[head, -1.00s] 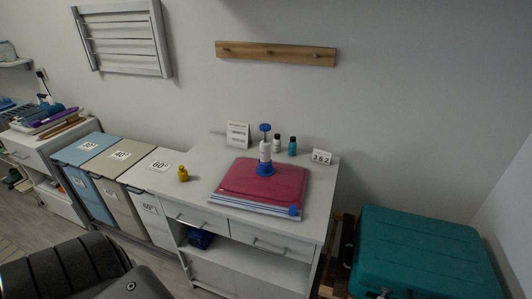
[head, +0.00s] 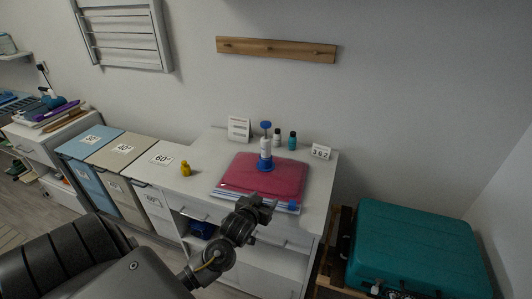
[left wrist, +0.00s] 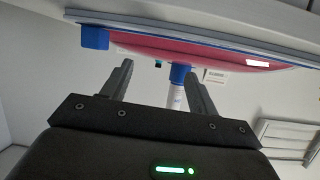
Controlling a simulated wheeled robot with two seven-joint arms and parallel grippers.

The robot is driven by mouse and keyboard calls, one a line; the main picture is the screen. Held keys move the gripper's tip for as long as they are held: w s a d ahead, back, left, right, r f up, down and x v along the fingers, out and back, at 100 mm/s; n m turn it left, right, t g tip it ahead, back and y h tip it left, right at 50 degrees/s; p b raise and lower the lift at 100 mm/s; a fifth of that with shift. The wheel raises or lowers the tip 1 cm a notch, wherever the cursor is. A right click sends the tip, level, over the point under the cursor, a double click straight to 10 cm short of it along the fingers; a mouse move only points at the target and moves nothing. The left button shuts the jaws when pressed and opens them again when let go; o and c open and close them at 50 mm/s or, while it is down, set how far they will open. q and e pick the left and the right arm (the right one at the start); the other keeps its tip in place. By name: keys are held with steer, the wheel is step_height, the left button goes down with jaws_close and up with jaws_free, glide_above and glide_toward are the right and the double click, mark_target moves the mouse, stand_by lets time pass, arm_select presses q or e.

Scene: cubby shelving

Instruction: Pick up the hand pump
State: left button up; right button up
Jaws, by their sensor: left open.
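The hand pump (head: 265,149) stands upright on a red folded item (head: 240,179) on the white cabinet. It has a white body with a blue top and a blue base. My left gripper (head: 258,205) is in front of the cabinet's front edge, apart from the pump. In the left wrist view, which looks upside down, the open fingers (left wrist: 158,88) frame the pump (left wrist: 176,95) some distance beyond, with nothing between them. My right gripper is not seen.
Two small bottles (head: 292,141) and a number card (head: 320,151) stand close behind and right of the pump. A white card (head: 238,129) stands behind left. A yellow duck-like figure (head: 186,168) is at left. A teal case (head: 420,248) stands at the right.

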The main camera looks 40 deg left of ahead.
mark_target(264, 147)
arm_select(q)
steer(key=w+a+r+t+y, duration=0.1)
steer(key=w+a+r, duration=0.2)
steer(key=w+a+r+n+t+y+p, duration=0.1)
steer(key=w+a+r, duration=0.2)
steer(key=w+a+r+n+t+y, duration=0.1)
steer(key=w+a+r, duration=0.2)
steer(key=w, duration=0.1)
steer(key=shift+w+a+r, duration=0.1)
steer(key=shift+a+r, duration=0.15)
steer(key=shift+w+a+f, duration=0.1)
steer(key=shift+w+a, duration=0.1)
steer(key=shift+w, duration=0.25)
steer(key=shift+w+p, duration=0.15)
steer(key=shift+p, duration=0.2)
steer(key=p+x, duration=0.2)
steer(key=x, duration=0.2)
steer(key=shift+w+a, duration=0.2)
steer(key=shift+w, duration=0.15)
